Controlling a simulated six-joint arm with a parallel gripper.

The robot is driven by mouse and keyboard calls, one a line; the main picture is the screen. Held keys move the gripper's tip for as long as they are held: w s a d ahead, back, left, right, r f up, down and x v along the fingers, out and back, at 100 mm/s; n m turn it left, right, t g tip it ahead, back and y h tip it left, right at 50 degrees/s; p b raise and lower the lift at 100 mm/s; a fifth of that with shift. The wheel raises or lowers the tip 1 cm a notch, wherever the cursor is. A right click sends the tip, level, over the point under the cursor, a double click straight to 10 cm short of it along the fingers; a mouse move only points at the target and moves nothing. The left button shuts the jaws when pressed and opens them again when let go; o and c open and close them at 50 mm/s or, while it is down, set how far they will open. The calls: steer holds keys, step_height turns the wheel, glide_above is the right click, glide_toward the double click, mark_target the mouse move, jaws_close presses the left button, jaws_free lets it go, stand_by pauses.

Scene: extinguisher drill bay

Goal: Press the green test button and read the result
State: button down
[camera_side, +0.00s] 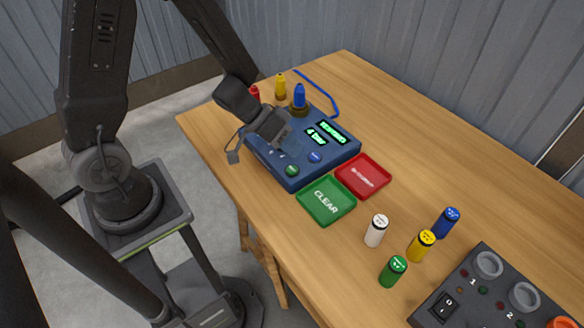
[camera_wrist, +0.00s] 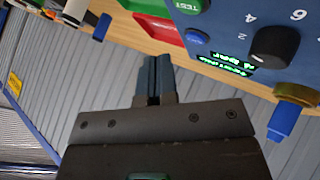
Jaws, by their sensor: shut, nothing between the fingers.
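The blue tester (camera_side: 290,180) stands on the table. Its green button (camera_side: 292,170), marked TEST in the wrist view (camera_wrist: 190,5), is on the near part of its top, with a blue button (camera_side: 315,157) beside it. The lit display (camera_side: 333,131) shows green text that seems to read "testing" and "4 bar", though it is small and inverted in the wrist view (camera_wrist: 228,65). A blue cylinder (camera_side: 300,95) is at a brass socket at the tester's back. My gripper (camera_side: 281,136) is shut and empty over the tester; its fingers (camera_wrist: 153,77) appear clear of the green button.
A green CLEAR tray (camera_side: 326,217) and a red tray (camera_side: 378,189) lie empty before the tester. White, blue, yellow and green cylinders (camera_side: 376,230) stand to the right, near a dark socketed panel (camera_side: 455,285). Red and yellow cylinders (camera_side: 280,87) stand behind the tester.

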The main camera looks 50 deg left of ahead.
steer(key=shift+r, duration=1.1)
steer(key=w+a+r+n+t+y, duration=0.1)
steer(key=a+r+t+y, duration=0.1)
steer(key=a+r+y, duration=0.3)
steer(key=a+r+t+y, duration=0.1)
steer(key=r+t+y, duration=0.15)
steer(key=r, duration=0.45)
steer(key=s+d+r+g, duration=0.2)
steer(key=s+r, duration=0.1)
steer(key=s, duration=0.4)
steer(key=s+d+r+g, duration=0.2)
steer(key=s+r+g, duration=0.1)
steer(key=s, duration=0.5)
steer(key=shift+h, duration=0.35)
steer(key=c, duration=1.8)
jaws_free()
steer(key=shift+w+d+r, duration=0.1)
